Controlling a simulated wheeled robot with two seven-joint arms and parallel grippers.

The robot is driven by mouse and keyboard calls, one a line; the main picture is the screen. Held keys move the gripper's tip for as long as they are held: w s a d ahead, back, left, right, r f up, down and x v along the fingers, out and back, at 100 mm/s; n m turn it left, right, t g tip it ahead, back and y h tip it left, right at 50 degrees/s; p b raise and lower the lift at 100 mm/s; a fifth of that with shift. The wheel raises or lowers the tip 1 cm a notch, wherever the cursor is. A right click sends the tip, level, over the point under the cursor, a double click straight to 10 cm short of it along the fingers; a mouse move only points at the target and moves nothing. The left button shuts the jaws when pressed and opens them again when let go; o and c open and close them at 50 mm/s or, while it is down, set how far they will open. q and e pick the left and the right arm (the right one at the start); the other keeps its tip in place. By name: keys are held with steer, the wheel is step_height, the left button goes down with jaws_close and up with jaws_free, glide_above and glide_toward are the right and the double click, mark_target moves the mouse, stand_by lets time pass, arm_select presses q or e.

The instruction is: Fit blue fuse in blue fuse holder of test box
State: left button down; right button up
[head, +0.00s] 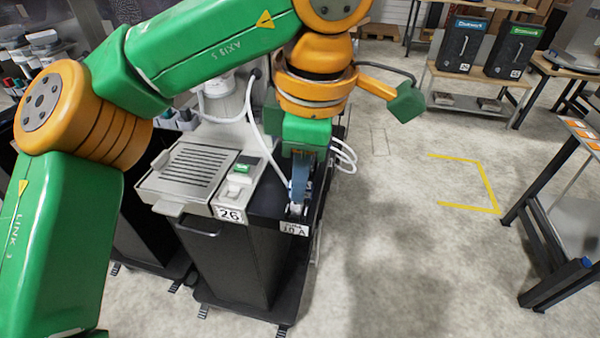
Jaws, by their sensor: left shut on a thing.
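My left gripper (300,180) points down over the right end of the test box (185,180), a grey-topped unit on a black cabinet with the number 26. It is shut on a blue part, taken as the blue fuse (298,178), mostly hidden by the jaws and small in view. Just below is a small holder (296,210) at the box's front right corner, above a label reading 10 A. The holder's colour is hard to tell. I cannot tell whether the fuse touches the holder or is seated in it. My right gripper is not in view.
White cables (343,158) loop beside the gripper and behind the box. A small panel with a green display (241,168) sits left of the holder. A dark-framed table (570,200) stands at the right. Grey floor with a yellow corner marking (488,185) is clear between.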

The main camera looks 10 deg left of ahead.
arm_select(q)
steer(key=shift+r, duration=0.1)
stand_by(0.3)
steer(key=r+p, duration=0.3)
steer(key=shift+s+r, duration=0.1)
steer(key=shift+s, duration=0.1)
steer(key=shift+f, duration=0.2)
